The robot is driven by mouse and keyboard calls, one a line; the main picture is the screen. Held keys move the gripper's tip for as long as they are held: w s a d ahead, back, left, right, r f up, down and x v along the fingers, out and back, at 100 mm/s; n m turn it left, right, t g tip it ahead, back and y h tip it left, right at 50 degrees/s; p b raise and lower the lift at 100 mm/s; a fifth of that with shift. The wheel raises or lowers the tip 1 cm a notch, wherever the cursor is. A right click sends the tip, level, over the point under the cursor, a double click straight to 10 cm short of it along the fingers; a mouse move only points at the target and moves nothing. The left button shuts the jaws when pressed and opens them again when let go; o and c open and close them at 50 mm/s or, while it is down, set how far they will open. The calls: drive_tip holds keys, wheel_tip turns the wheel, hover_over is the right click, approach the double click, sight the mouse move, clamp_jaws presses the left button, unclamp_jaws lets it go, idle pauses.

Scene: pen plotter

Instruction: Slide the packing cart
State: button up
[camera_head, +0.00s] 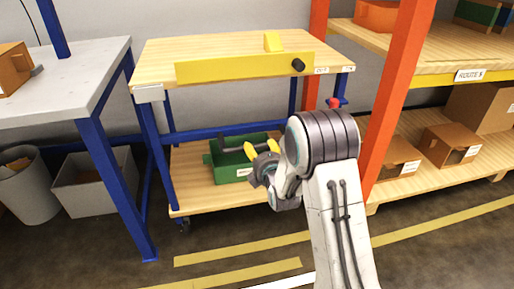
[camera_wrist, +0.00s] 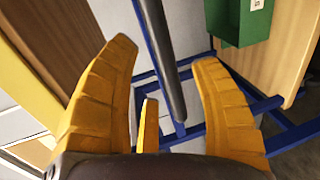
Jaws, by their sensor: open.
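The packing cart has a wooden top (camera_head: 220,50) with a yellow front panel (camera_head: 240,67), blue legs and a lower wooden shelf (camera_head: 190,197) on casters. My gripper (camera_head: 262,150) is open in front of the cart. In the wrist view, the dark bar (camera_wrist: 166,62) passes between the spread yellow fingers of my gripper (camera_wrist: 165,56); whether they touch it I cannot tell.
A green bin (camera_head: 230,172) sits on the lower shelf. A grey table (camera_head: 75,80) stands left, with a grey bin (camera_head: 88,190) below. An orange-post rack (camera_head: 388,100) with boxes stands close on the right. Yellow lines mark the mostly clear floor in front.

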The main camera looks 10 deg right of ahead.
sight(258, 146)
drive_tip(key=shift+w+f+b, duration=0.25)
drive_tip(key=shift+w, duration=0.85)
drive_tip(key=shift+w+f+b, duration=0.25)
drive_tip(key=shift+w, duration=0.85)
clamp_jaws()
